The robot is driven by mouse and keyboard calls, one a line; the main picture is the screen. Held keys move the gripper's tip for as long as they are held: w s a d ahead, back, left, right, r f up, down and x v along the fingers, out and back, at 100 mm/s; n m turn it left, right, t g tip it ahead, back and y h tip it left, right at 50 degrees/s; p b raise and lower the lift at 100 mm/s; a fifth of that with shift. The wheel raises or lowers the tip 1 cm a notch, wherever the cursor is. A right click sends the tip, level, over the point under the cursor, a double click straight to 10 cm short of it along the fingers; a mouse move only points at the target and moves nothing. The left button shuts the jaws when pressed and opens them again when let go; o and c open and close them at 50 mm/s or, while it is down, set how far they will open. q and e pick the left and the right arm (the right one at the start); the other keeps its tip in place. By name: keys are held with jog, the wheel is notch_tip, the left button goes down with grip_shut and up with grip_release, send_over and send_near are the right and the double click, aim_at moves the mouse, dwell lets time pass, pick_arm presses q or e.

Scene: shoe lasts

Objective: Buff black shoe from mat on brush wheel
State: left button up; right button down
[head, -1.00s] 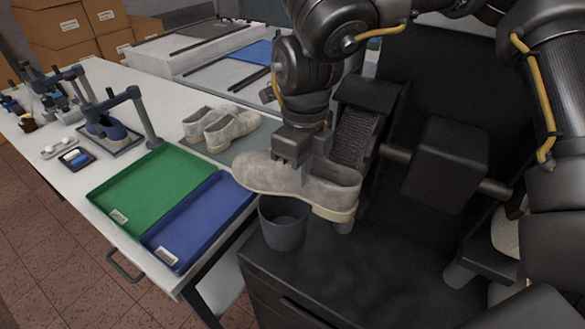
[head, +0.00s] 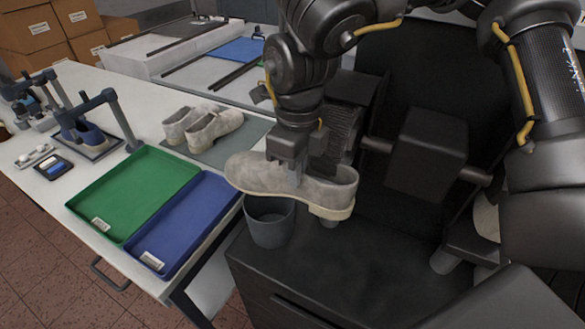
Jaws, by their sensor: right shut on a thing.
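My right gripper (head: 288,172) is shut on a pale grey shoe (head: 325,188) with a cream sole. It holds the shoe by its upper, roughly level, toe to the left, and hides part of it. The held shoe looks grey, not black. A dark bristled brush wheel (head: 341,132) on the black machine shows just behind the shoe and is partly hidden by my gripper; I cannot tell if they touch. A grey mat (head: 246,141) on the white table bears a pair of similar grey shoes (head: 203,125). My left gripper is not in view.
A green tray (head: 135,190) and a blue tray (head: 185,228) lie empty on the table. A dark motor block (head: 427,155) and a shaft are right of the shoe.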

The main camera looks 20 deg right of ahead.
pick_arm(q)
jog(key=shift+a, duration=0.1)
pick_arm(e)
jog(key=shift+s+d, duration=0.1)
jog(key=shift+s, duration=0.1)
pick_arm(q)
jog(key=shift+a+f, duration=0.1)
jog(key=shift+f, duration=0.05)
pick_arm(e)
jog(key=shift+s+d+r, duration=0.1)
jog(key=shift+s+d, duration=0.15)
jog(key=shift+s, duration=0.3)
jog(key=shift+s+d, duration=0.3)
jog(key=shift+s, duration=0.35)
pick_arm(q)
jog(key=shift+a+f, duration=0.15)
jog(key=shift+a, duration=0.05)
pick_arm(e)
jog(key=shift+s+d+r, duration=0.1)
jog(key=shift+s, duration=0.05)
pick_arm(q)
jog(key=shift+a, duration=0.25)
pick_arm(e)
jog(key=shift+s+d+r, duration=0.1)
jog(key=shift+s+d, duration=0.4)
jog(key=shift+s, duration=0.1)
jog(key=shift+s+d, duration=0.1)
jog(key=shift+s, duration=0.05)
